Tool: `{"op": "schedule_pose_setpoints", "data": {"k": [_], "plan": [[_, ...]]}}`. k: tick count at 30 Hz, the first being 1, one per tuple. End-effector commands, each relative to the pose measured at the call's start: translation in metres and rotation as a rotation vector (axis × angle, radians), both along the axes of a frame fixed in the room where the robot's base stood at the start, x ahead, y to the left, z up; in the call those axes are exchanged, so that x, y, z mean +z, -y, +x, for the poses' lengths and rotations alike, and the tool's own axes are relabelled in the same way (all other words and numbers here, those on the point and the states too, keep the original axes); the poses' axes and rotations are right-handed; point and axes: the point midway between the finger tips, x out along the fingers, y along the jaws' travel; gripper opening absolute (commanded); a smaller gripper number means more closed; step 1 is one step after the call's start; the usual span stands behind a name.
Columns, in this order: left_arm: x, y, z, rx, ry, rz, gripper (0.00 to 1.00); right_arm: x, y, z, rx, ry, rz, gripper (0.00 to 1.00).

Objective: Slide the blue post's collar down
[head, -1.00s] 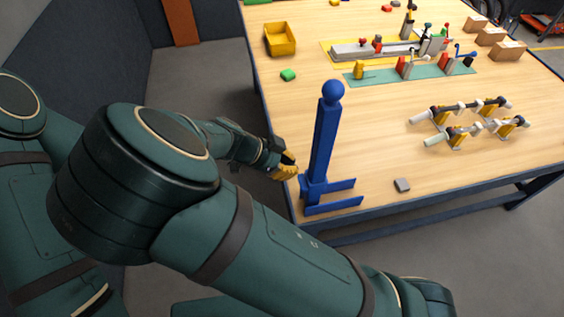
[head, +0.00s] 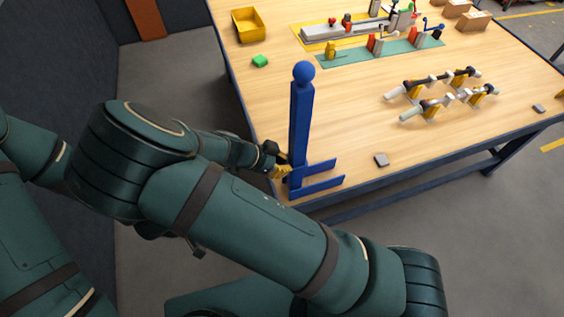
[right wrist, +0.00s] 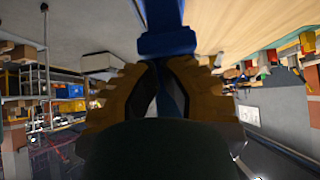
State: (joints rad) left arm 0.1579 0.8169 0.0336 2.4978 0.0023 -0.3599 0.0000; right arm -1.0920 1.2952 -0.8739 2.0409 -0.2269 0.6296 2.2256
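Which part is the collar is not clear in the head view. In the right wrist view a wider blue block (right wrist: 166,42), perhaps the collar, surrounds the post. My right gripper (head: 281,171) is beside the post's left side, low down. In the right wrist view its fingers (right wrist: 162,68) curve close together around a narrow blue strip. Contact is unclear. My left gripper is not seen.
A small grey block (head: 381,160) lies right of the post. A rack with white rollers and yellow supports (head: 442,95) stands farther right. Bare table (head: 350,120) lies between post and rack.

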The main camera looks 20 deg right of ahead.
Motion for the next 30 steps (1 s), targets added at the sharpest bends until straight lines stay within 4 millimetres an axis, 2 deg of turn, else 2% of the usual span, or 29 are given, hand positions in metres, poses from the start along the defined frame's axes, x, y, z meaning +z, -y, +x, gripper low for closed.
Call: {"op": "schedule_pose_setpoints", "data": {"k": [5,12,18,30], "plan": [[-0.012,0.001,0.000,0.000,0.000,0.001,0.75,-0.013,0.000,0.000,0.001,-0.001,-0.001,0.00],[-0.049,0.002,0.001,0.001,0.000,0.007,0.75,-0.051,0.000,0.000,0.001,-0.001,-0.001,0.00],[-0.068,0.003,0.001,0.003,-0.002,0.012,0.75,-0.072,0.000,0.000,0.001,-0.001,-0.001,0.00],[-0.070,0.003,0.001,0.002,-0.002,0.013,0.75,-0.075,-0.001,0.000,0.000,0.000,0.001,0.00]]}}
